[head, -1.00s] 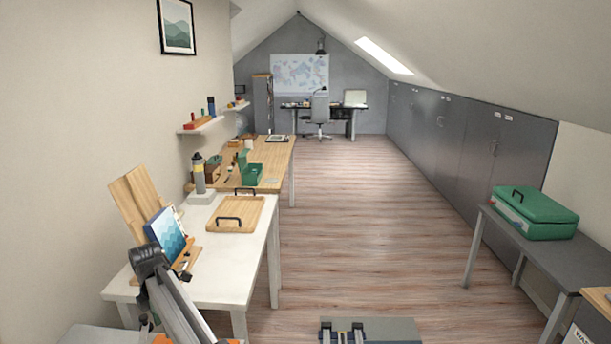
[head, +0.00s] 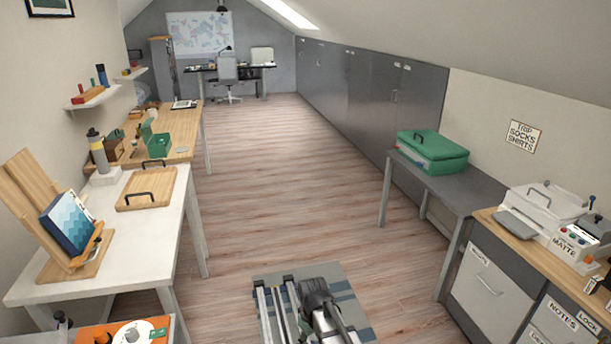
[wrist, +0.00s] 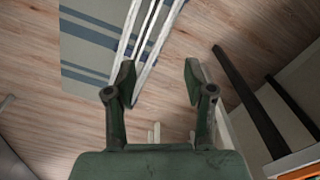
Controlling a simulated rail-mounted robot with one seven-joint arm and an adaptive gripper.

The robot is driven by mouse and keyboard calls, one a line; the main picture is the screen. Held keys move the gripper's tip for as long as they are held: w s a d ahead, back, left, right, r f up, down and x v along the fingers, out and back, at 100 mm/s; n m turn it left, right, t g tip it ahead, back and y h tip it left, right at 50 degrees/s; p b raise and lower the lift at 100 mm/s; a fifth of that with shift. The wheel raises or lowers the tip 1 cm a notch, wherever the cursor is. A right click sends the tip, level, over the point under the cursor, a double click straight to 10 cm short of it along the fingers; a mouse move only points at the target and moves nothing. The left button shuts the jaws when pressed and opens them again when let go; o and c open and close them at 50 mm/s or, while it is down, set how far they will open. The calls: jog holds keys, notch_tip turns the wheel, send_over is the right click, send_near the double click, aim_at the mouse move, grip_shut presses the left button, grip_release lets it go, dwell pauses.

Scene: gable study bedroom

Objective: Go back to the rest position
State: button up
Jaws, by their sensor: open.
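My gripper shows in the wrist view (wrist: 158,85), its two dark green fingers apart with nothing between them. Beyond the fingers are the wood floor, a striped grey mat (wrist: 85,45) and pale rails. In the head view my arm is folded low at the bottom centre, over the mat (head: 340,278). The fingertips cannot be made out in that view.
A white table (head: 140,225) at left holds a wooden tray (head: 150,190) and a stand with a blue picture (head: 68,222). At right are a grey bench with a green case (head: 432,152) and a cabinet with a white machine (head: 550,215). The middle floor is clear.

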jog(key=s+d+f+m, duration=0.2)
jog(key=s+d+m, duration=0.25)
jog(key=d, duration=0.35)
jog(key=s+d+f+m, duration=0.2)
jog(key=s+d+m, duration=0.2)
jog(key=s+d, duration=0.3)
jog(key=s+f+g, duration=0.3)
jog(key=s+f, duration=0.5)
jog(key=s, duration=0.5)
jog(key=s+f+g, duration=0.3)
jog(key=s+f, duration=0.6)
jog(key=s, duration=0.5)
jog(key=shift+s+f+g, duration=0.15)
jog(key=shift+f+g, duration=0.1)
jog(key=shift+g, duration=0.15)
